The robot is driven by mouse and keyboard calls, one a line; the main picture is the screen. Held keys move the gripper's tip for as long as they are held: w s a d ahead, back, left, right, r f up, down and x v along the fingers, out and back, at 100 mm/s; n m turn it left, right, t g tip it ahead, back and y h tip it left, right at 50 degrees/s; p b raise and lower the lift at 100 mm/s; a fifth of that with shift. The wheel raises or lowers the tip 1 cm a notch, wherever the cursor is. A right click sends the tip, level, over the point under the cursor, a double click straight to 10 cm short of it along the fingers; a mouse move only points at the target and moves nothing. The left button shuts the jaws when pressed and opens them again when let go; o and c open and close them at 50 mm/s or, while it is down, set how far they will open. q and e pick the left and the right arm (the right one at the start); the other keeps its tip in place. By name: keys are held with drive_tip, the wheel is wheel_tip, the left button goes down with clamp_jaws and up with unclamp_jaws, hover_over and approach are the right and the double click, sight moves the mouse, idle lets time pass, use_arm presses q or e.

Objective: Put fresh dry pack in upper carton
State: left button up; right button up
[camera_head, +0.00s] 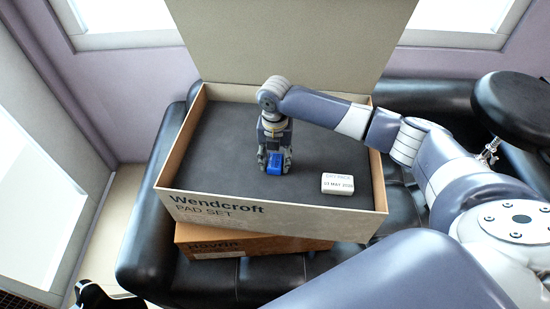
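The upper carton (340,222), marked "Wendcroft PAD SET", stands open with its lid raised at the back. A dark grey pad (215,150) fills its inside. A small white pack (338,183) with a "DRY PACK" label and a date in May lies on the pad at the right; the year is too small to read surely. My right gripper (274,160) points down inside the carton, left of the white pack, with its fingers on a small blue block (274,165). The block is low, at or just above the pad. My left gripper is not seen.
A brown lower carton (230,244) lies under the upper one, mostly hidden. Both rest on a black padded chair (150,245). A round black cushion (515,105) is at the right. My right arm spans the carton's right wall.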

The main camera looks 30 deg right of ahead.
sight(275, 160)
drive_tip(key=shift+o, duration=0.2)
wheel_tip(275, 160, up, 12)
drive_tip(key=shift+r, duration=0.2)
idle(0.4)
idle(0.4)
